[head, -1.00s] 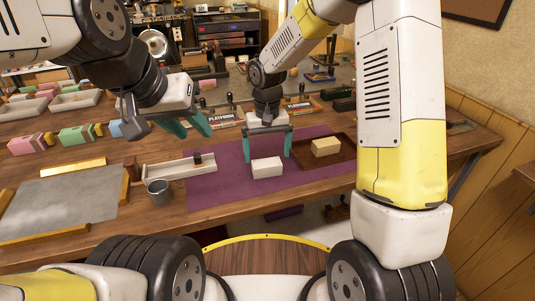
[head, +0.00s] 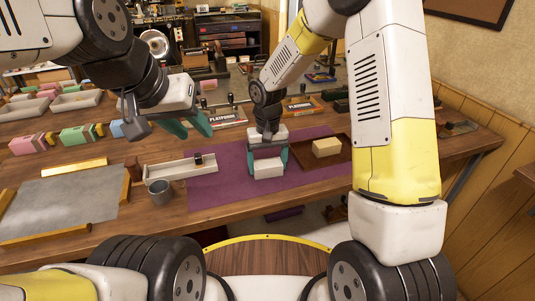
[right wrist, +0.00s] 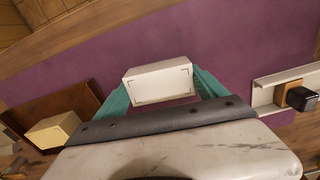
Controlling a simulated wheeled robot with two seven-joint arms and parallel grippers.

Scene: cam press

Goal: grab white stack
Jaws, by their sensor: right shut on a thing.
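The white stack (head: 268,171) is a small white block on the purple mat (head: 222,184). My right gripper (head: 268,163) reaches down over it with a green finger on each side and is shut on it. In the right wrist view the white stack (right wrist: 158,82) sits between the two green fingers of my right gripper (right wrist: 160,90). The stack appears to rest on the mat; I cannot tell of any gap. My left gripper (head: 196,124) hangs over the table to the left, its green fingers apart and nothing visible between them.
A brown tray (head: 338,158) with a cream block (head: 326,147) lies right of the stack. A pale long tray (head: 172,171) with a black-knobbed stamp (head: 198,159) and a grey cup (head: 160,192) are to the left. The front of the mat is clear.

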